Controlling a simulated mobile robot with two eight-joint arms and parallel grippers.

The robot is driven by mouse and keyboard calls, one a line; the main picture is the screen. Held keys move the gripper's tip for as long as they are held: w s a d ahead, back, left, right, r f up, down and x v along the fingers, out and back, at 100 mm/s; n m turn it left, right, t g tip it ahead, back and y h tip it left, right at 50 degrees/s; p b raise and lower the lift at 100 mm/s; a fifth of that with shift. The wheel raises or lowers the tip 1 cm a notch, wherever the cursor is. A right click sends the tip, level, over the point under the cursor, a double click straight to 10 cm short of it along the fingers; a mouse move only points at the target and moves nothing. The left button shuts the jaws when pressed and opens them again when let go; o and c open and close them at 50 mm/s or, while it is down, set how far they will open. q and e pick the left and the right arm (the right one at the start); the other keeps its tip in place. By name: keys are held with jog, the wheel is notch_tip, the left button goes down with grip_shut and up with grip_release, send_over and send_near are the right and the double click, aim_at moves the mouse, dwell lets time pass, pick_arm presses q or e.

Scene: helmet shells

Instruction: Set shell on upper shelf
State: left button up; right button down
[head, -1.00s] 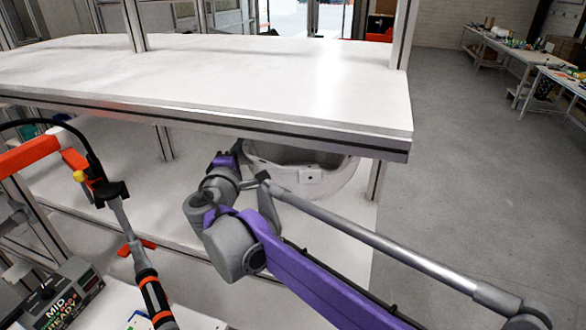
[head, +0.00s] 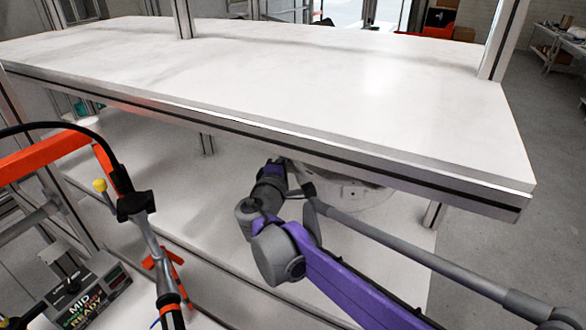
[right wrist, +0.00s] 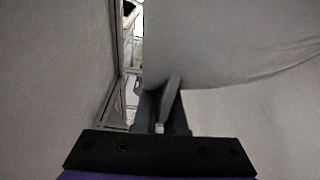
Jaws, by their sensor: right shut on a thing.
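The shell (head: 350,191) is a pale grey rounded piece on the lower shelf (head: 215,195), mostly hidden under the upper shelf (head: 300,85). My right gripper (head: 290,166) reaches in under the upper shelf's front edge, at the shell's left side, its tips partly hidden. In the right wrist view the shell (right wrist: 235,40) fills the upper right as a smooth grey surface, and my right gripper (right wrist: 165,110) is shut on its wall. Whether the shell touches the lower shelf cannot be told. My left gripper is not in view.
The upper shelf is bare and wide, with a metal front edge just above my right arm. Metal posts (head: 183,15) stand at its back. At the left are an orange arm with a black tool (head: 135,205) and a labelled box (head: 85,292).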

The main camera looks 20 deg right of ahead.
jog(key=shift+f, duration=1.75)
jog(key=shift+f, duration=0.2)
jog(key=c, duration=1)
grip_release()
jog(key=shift+r, duration=0.1)
jog(key=b+v, duration=0.1)
jog(key=v, duration=1.1)
jog(key=shift+r, duration=0.15)
